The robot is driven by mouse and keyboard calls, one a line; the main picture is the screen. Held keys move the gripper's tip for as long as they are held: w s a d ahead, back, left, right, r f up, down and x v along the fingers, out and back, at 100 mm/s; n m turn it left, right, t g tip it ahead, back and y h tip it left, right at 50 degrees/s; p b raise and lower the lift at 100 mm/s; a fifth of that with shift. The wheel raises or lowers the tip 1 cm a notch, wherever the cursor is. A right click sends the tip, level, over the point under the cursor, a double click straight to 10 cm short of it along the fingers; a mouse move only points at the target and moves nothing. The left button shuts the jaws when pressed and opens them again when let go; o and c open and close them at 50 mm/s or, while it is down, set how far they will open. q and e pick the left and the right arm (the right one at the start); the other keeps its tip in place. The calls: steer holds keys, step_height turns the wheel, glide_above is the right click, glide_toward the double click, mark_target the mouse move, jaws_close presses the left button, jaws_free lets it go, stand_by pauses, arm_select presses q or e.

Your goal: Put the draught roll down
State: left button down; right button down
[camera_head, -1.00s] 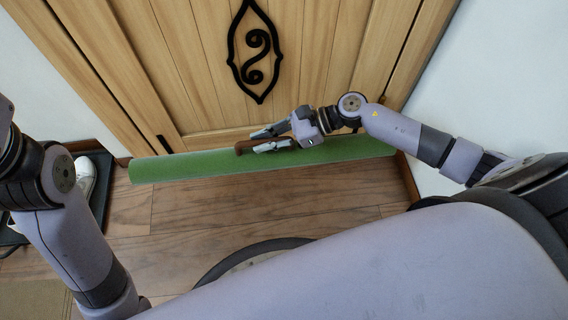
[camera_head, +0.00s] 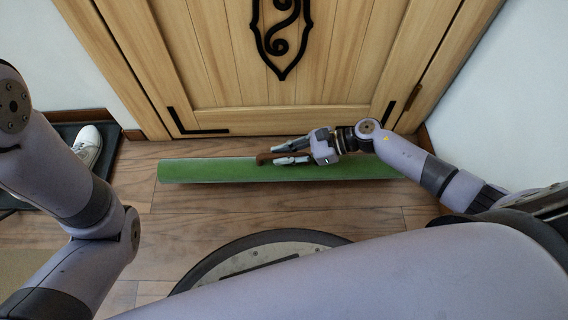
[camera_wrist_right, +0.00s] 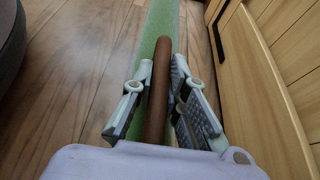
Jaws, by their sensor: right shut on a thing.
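The draught roll (camera_head: 215,171) is a long green roll with a brown handle (camera_head: 268,157) on top. It lies lengthwise across the picture in front of the wooden door, over the plank floor. I cannot tell whether it touches the floor. My right gripper (camera_head: 290,153) is shut on the brown handle. In the right wrist view the handle (camera_wrist_right: 159,88) runs between the two fingers, with the green roll (camera_wrist_right: 160,22) beneath it. My left gripper is outside the head view; only my left arm shows.
The wooden door (camera_head: 225,60) with black ironwork stands just behind the roll. A dark tray (camera_head: 104,150) with a white shoe (camera_head: 88,143) is at the left. White walls flank the door. Bare floor (camera_head: 190,225) lies in front of the roll.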

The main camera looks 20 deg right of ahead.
steer(key=shift+w+f+b, duration=0.1)
steer(key=shift+f+b, duration=1)
steer(key=shift+f, duration=0.75)
steer(key=shift+f, duration=0.15)
steer(key=c, duration=1.6)
jaws_free()
steer(key=p+v, duration=0.4)
steer(key=v, duration=0.6)
steer(key=shift+s+d+r, duration=0.2)
steer(key=shift+d, duration=0.1)
steer(key=shift+s+d+r+p, duration=0.15)
steer(key=shift+d+p, duration=0.15)
steer(key=shift+d, duration=0.35)
